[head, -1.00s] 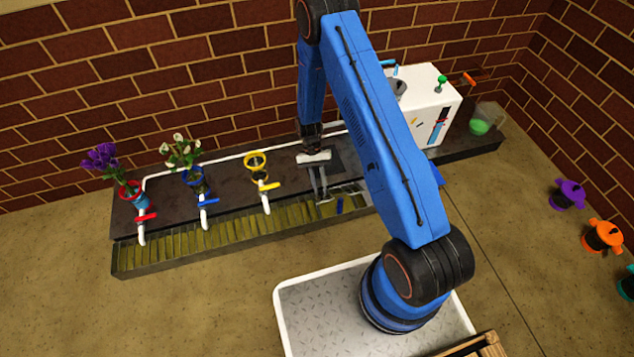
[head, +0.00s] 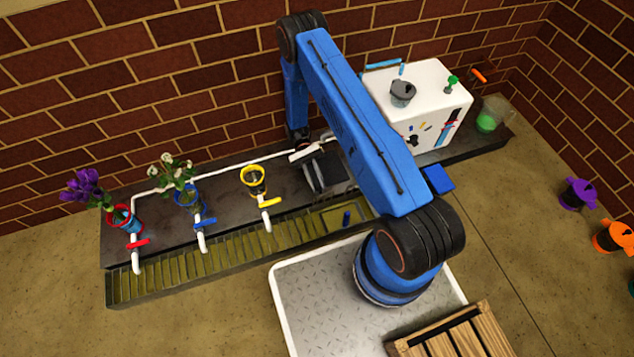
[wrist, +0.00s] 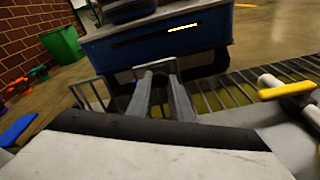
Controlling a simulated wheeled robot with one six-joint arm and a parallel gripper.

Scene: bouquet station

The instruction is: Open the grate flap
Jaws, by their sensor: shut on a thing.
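The grate (head: 200,265) is a row of yellowish slats along the counter's front edge. Its flap (head: 341,187) appears as a raised, tilted grey barred panel at the right end, partly behind my arm. In the wrist view the flap's bars (wrist: 88,95) stand up left of the fingers. My gripper (head: 318,188) is shut on the flap's edge; in the wrist view its fingertips (wrist: 158,76) come together there. Below, the trough section (head: 328,219) is uncovered, and a small blue cylinder (head: 347,218) stands in it. The exact grip point is hard to see.
Red (head: 138,243), blue (head: 206,221) and yellow (head: 270,202) tap handles stand left of the flap. Pots with flowers stand behind two of them. A white box machine (head: 437,95) is to the right. A wooden crate (head: 455,340) is at the front.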

